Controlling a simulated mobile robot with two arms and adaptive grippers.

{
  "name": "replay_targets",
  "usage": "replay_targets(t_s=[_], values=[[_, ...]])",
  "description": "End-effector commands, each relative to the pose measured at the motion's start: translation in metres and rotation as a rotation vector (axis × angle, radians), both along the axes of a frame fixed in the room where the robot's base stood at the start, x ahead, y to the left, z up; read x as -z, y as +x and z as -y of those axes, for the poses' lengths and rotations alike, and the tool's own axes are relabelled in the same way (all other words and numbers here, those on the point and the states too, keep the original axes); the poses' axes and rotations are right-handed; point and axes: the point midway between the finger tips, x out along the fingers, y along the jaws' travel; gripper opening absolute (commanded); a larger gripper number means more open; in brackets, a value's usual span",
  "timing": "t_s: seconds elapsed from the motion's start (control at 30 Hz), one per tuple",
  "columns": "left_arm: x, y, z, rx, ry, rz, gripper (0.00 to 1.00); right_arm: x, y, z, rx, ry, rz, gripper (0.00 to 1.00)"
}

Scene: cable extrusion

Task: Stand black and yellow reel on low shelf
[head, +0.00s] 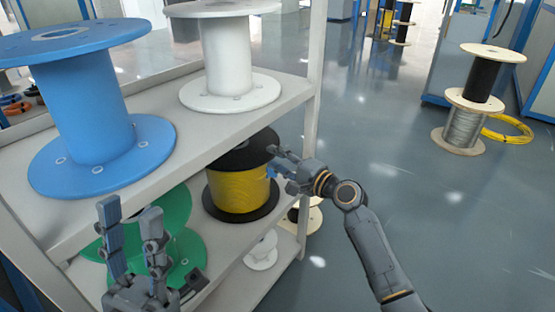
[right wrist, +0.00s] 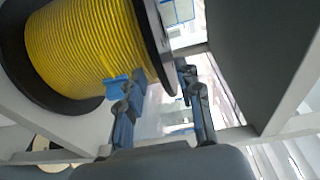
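The black and yellow reel (head: 238,192) is upright on the low shelf (head: 222,262), near its right end. Its yellow winding sits between two black flanges, and it fills the upper left of the right wrist view (right wrist: 85,42). My right gripper (head: 276,162) is at the rim of the reel's upper flange. Its fingers (right wrist: 155,85) are spread, one on each side of the flange, with the blue pad of one beside the yellow winding. Firm contact cannot be made out. My left gripper (head: 132,222) is open and empty, in front of a green reel.
The upper shelf (head: 180,130) carries a blue reel (head: 100,125) and a white reel (head: 228,60) above the low shelf. A green reel (head: 180,255) stands left of the yellow one. A shelf post (head: 312,120) rises close to my right gripper. Open floor lies to the right.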

Motion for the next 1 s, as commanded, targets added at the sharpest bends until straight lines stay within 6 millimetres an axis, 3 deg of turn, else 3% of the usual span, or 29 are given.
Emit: replay_targets(t_s=[0.27,0.7,1.0], values=[[-0.001,-0.001,-0.001,-0.003,-0.002,0.003,0.4,0.002,-0.012,0.014,0.002,-0.004,-0.002,0.35],[-0.001,0.0,-0.001,-0.002,-0.001,0.002,0.4,-0.003,-0.073,0.074,0.001,-0.003,-0.001,0.35],[-0.001,0.0,-0.001,-0.002,-0.001,0.001,0.4,-0.005,-0.085,0.086,0.0,-0.001,-0.001,0.35]])
